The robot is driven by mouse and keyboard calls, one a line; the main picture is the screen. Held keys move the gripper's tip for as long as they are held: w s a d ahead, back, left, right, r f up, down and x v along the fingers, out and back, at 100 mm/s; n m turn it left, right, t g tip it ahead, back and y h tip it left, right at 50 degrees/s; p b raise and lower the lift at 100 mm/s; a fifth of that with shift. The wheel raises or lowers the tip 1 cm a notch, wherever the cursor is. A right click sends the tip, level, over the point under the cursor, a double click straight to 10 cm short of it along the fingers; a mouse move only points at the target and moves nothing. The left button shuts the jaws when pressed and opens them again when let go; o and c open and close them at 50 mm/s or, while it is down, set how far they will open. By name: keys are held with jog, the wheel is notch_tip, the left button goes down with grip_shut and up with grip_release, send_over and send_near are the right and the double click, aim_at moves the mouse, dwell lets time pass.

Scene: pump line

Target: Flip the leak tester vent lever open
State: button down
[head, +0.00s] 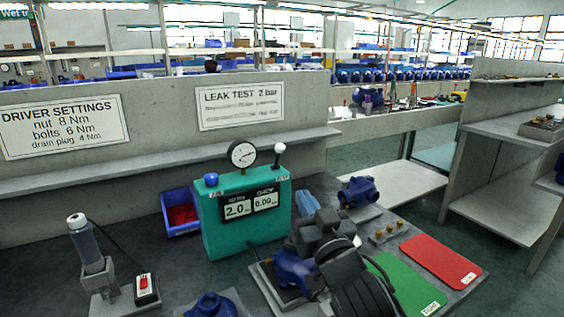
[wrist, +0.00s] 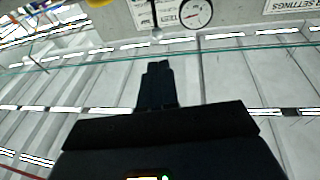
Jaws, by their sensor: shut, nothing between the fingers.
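The leak tester is a teal box (head: 224,232) with a two-part digital display, standing on the bench in the head view. Its vent lever (head: 279,149) has a white ball knob on a dark stem and stands nearly upright at the right end of the top. A round gauge (head: 243,154) stands left of it and also shows in the wrist view (wrist: 196,12). A blue knob (head: 211,180) sits at the top left. My gripper (wrist: 158,66) is shut and empty in the wrist view. In the head view my arm is in front and right of the tester, apart from the lever; the fingertips are hard to make out.
A blue bin (head: 180,205) with red parts stands behind the tester's left side. Blue pump housings (head: 357,192) sit right and in front. Green (head: 405,285) and red (head: 440,262) mats lie at right. A bottle fixture (head: 84,240) stands at left.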

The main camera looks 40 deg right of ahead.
jog(key=shift+w+d+r, duration=0.25)
jog(key=shift+d+r, duration=0.1)
jog(key=shift+d, duration=0.05)
jog(key=p, duration=0.3)
send_near(282, 149)
jog(key=x, duration=0.6)
jog(key=shift+w+d, duration=0.15)
jog(key=shift+w, duration=0.25)
jog(key=shift+r, duration=0.1)
